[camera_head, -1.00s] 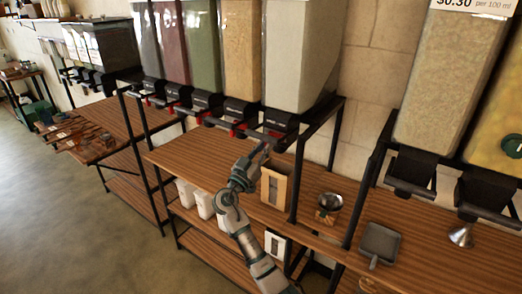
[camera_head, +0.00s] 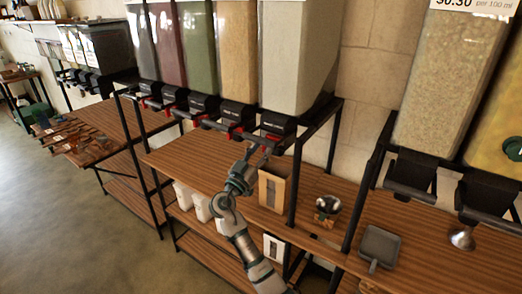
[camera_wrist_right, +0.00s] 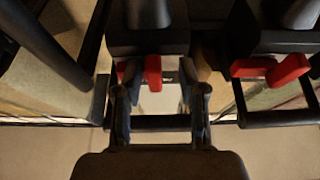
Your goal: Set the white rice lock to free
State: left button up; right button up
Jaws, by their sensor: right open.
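The white rice bin (camera_head: 297,52) is the tall clear bin of pale grain at the right end of the row. Its black dispenser head (camera_head: 277,124) sits under it. My right gripper (camera_head: 262,152) is raised just below and in front of this head. In the right wrist view, a red lock tab (camera_wrist_right: 152,73) on a black dispenser shows between the fingers of my open right gripper (camera_wrist_right: 158,95), nearer the left finger. I cannot tell whether a finger touches it. My left gripper is not in view.
A neighbouring dispenser's red tab (camera_wrist_right: 286,69) is at the right in the wrist view. A wooden box (camera_head: 273,190) stands below the gripper, with a metal cup (camera_head: 327,208) and a grey scoop (camera_head: 379,246) farther right. A black frame post (camera_head: 294,185) rises right of the arm.

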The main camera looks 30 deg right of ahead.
jog(key=v, duration=1.2)
